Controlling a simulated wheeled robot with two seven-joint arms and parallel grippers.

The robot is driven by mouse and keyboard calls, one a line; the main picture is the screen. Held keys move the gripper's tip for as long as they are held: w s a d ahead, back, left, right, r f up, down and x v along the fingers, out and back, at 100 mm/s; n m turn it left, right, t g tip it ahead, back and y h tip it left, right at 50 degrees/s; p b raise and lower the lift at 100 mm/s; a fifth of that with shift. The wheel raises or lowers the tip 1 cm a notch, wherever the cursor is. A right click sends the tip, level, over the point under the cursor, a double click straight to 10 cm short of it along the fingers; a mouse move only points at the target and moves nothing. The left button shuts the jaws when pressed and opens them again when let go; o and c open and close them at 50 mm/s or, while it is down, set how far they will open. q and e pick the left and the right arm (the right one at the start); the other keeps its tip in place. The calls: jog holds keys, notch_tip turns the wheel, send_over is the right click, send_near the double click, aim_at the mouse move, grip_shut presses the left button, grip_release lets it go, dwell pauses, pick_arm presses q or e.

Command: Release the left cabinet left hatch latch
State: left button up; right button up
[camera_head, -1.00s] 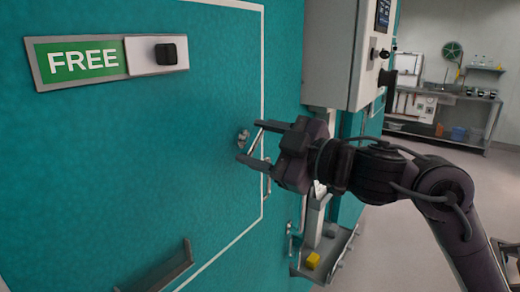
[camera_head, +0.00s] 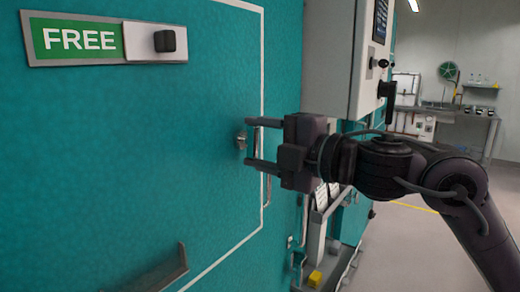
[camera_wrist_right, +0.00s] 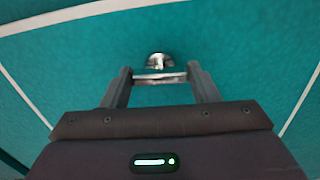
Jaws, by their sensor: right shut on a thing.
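The hatch latch (camera_head: 241,141) is a small metal fitting on the teal cabinet hatch (camera_head: 130,150), inside a white outline. In the right wrist view the latch (camera_wrist_right: 160,60) shows as a round metal base with a short bar across the front. My right gripper (camera_head: 253,143) is at the latch, with one finger above and one below it. In the wrist view its fingertips (camera_wrist_right: 160,77) are at the two ends of the bar, shut on it. My left gripper is not in view.
A green FREE sign (camera_head: 78,40) with a black knob (camera_head: 165,41) is on the panel at upper left. A bar handle (camera_head: 160,275) sticks out at lower left. A grey control box (camera_head: 338,55) stands beyond my right gripper. Open floor (camera_head: 400,245) lies to the right.

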jog(key=shift+n, duration=0.4)
jog(key=o, duration=1)
jog(key=shift+d, duration=0.1)
jog(key=b+v, duration=0.3)
jog(key=v, duration=0.4)
jog(key=shift+s+d, duration=0.2)
jog(key=shift+s, duration=0.05)
